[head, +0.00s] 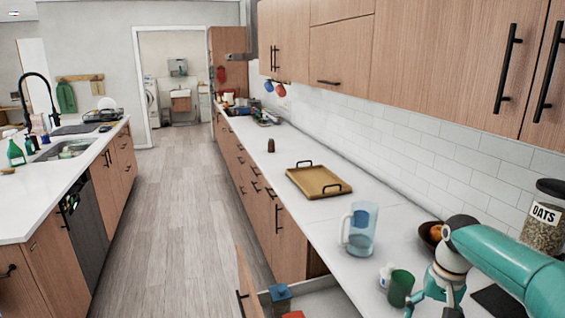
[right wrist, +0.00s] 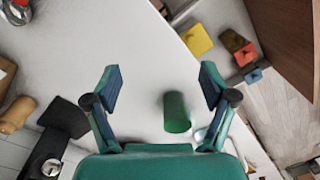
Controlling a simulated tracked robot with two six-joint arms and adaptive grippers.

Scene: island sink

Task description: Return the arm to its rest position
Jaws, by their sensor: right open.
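My right arm (head: 505,262) is teal and reaches in from the right edge of the head view, over the counter. My right gripper (head: 433,303) is at the bottom edge there, just right of a green cup (head: 400,288). In the right wrist view the two fingers of this gripper (right wrist: 161,88) are spread wide with nothing held between them. The green cup (right wrist: 177,113) shows there beyond the gripper, apart from both fingers. My left gripper is in neither view.
A clear pitcher (head: 360,232), a dark bowl (head: 428,237) and an oats jar (head: 544,220) stand near the arm. A wooden tray (head: 318,182) lies farther back. A drawer (head: 315,300) is open below the counter, with blue and red things inside. The aisle floor is clear.

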